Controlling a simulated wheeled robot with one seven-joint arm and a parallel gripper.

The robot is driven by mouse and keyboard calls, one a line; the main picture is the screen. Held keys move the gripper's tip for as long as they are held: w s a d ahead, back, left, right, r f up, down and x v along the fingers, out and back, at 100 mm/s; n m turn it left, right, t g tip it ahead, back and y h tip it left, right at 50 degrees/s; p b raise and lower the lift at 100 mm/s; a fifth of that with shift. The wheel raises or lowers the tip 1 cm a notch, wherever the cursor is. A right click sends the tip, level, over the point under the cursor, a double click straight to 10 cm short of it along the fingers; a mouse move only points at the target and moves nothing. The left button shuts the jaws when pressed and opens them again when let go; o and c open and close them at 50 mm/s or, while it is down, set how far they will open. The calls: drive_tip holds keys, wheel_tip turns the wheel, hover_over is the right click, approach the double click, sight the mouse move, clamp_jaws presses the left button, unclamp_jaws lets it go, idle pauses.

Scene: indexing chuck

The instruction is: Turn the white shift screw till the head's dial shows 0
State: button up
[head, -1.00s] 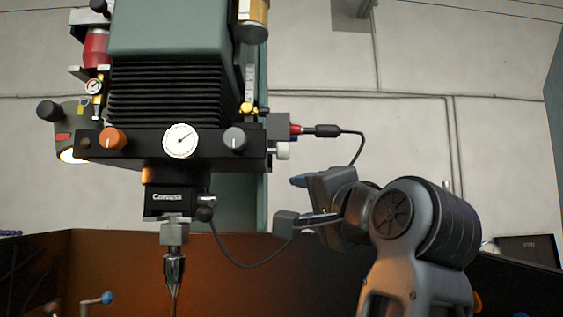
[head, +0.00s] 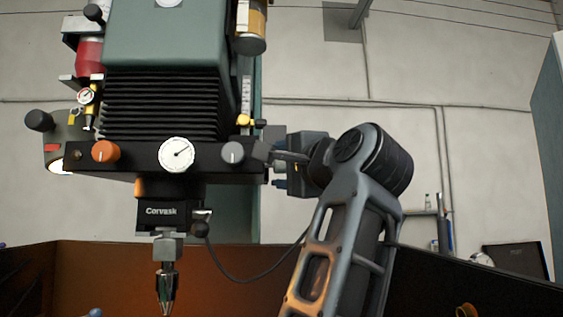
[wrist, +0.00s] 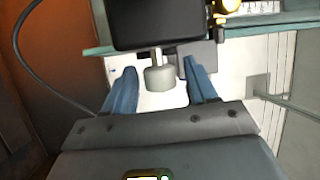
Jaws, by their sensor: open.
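The white shift screw (wrist: 160,76) is a pale round knob on a short stem, sticking out of the dark block in the wrist view. My gripper (wrist: 159,66) is open, with one blue finger on each side of the screw and visible gaps between. In the head view my gripper (head: 274,158) is at the right end of the machine head's black bar (head: 110,166) and hides the screw. The white dial (head: 176,154) sits on the front of that bar; its needle points to the upper right. Its numbers are too small to read.
An orange knob (head: 105,151) and a grey knob (head: 232,152) flank the dial. A pointed tool (head: 166,288) hangs below the head. A brass fitting (wrist: 228,6) is near the block.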

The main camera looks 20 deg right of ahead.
drive_tip(key=shift+w, duration=0.35)
drive_tip(key=shift+c, duration=0.5)
drive_tip(key=c, duration=0.8)
drive_tip(key=shift+f+b, duration=0.15)
drive_tip(key=shift+b, duration=0.3)
